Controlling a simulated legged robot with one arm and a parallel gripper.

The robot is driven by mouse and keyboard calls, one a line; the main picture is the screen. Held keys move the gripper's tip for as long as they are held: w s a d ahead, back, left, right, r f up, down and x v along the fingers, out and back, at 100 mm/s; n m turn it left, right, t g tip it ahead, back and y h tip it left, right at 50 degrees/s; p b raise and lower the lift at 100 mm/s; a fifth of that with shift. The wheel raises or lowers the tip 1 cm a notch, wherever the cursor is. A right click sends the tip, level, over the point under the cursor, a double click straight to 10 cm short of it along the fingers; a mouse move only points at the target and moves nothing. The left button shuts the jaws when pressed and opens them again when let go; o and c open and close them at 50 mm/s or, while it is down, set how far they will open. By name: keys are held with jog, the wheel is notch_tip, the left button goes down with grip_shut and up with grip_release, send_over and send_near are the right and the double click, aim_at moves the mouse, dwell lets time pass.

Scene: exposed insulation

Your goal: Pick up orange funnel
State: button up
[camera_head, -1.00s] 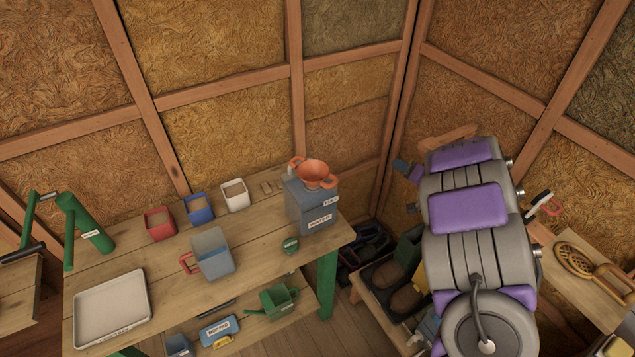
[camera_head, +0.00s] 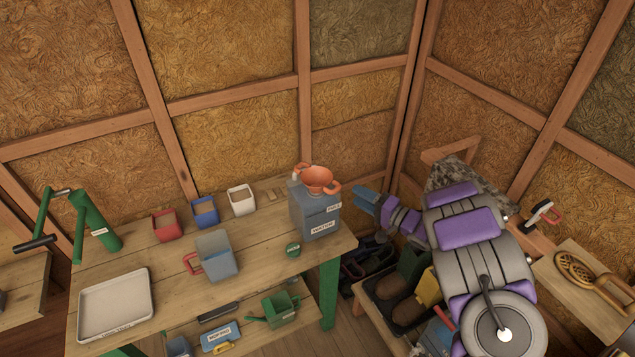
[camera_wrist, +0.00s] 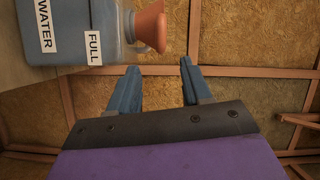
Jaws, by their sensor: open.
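The orange funnel (camera_head: 317,179) sits on top of the blue-grey water container (camera_head: 312,215) at the right end of the wooden workbench. It has side handles, and its wide mouth faces up. In the wrist view the funnel (camera_wrist: 151,27) appears sideways at the top, beside the container (camera_wrist: 75,38) with its "WATER" and "FULL" labels. My gripper (camera_head: 362,205) is to the right of the container in the head view, apart from the funnel. In the wrist view its two blue fingers (camera_wrist: 160,80) are spread with nothing between them.
A blue-grey jug (camera_head: 215,256), a small green round item (camera_head: 293,250) and a tray (camera_head: 115,303) are nearer. Insulated walls stand close behind.

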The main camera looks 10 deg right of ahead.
aim_at(338, 183)
jog(key=b+x, duration=0.1)
jog(key=x, duration=0.6)
jog(key=shift+w+a+f+b, duration=0.1)
jog(key=shift+w+a+b, duration=0.15)
jog(key=shift+a+b, duration=0.05)
jog(key=shift+w+a, duration=0.3)
jog(key=shift+w, duration=0.05)
grip_shut()
